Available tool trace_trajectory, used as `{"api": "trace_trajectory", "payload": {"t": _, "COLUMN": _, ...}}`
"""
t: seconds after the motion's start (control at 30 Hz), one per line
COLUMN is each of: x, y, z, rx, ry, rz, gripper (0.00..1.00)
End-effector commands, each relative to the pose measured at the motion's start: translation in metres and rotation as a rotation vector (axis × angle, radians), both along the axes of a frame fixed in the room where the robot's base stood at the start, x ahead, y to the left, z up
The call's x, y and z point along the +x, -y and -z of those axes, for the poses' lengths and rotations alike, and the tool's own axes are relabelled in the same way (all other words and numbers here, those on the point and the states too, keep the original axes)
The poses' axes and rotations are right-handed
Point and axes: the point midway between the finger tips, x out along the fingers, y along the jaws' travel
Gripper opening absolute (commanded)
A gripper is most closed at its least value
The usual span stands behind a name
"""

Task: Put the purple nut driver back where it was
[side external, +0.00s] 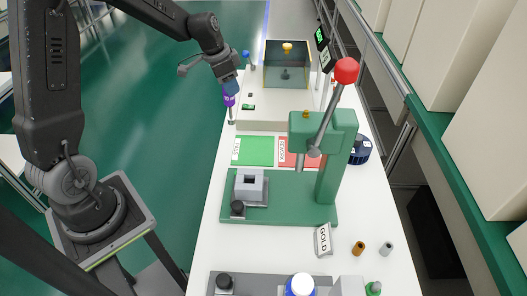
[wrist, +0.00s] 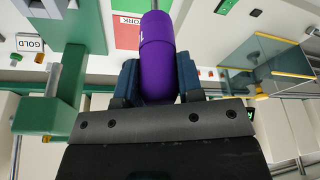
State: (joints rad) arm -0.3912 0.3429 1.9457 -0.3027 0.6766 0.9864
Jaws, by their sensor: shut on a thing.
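The purple nut driver (side external: 229,97) is held in my gripper (side external: 231,84) in the side external view. Its purple handle is between the jaws and its metal shank points down, near the left edge of the white bench, close to the raised white block. In the wrist view the purple handle of the nut driver (wrist: 157,55) fills the middle, with the blue fingers of my gripper (wrist: 159,82) on both sides of it. The shank runs to the top edge there. I cannot tell whether the shank tip touches anything.
A green press (side external: 325,165) with a red-knobbed lever stands on the white bench (side external: 375,215). Green and red mats (side external: 254,151) lie behind its base. A clear-walled box (side external: 287,66) is at the back. A GOLD sign (side external: 323,239) and small cylinders stand at the front right.

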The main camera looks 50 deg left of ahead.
Motion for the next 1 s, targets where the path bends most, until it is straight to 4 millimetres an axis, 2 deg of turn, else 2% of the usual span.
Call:
{"api": "trace_trajectory", "payload": {"t": 0.07, "x": 0.005, "y": -0.013, "z": -0.004, "rx": 0.0, "ry": 0.002, "rz": 0.009, "gripper": 0.11}}
{"api": "trace_trajectory", "payload": {"t": 0.17, "x": 0.011, "y": -0.013, "z": -0.001, "rx": -0.002, "ry": 0.0, "rz": 0.019, "gripper": 0.11}}
{"api": "trace_trajectory", "payload": {"t": 0.6, "x": 0.059, "y": 0.063, "z": 0.052, "rx": -0.002, "ry": 0.001, "rz": 0.022, "gripper": 0.11}}
{"api": "trace_trajectory", "payload": {"t": 0.77, "x": 0.069, "y": 0.077, "z": 0.062, "rx": -0.001, "ry": 0.003, "rz": 0.02, "gripper": 0.11}}
{"api": "trace_trajectory", "payload": {"t": 0.9, "x": 0.07, "y": 0.079, "z": 0.068, "rx": -0.001, "ry": 0.002, "rz": 0.018, "gripper": 0.11}}
{"api": "trace_trajectory", "payload": {"t": 1.0, "x": 0.069, "y": 0.079, "z": 0.08, "rx": -0.001, "ry": -0.001, "rz": 0.017, "gripper": 0.11}}
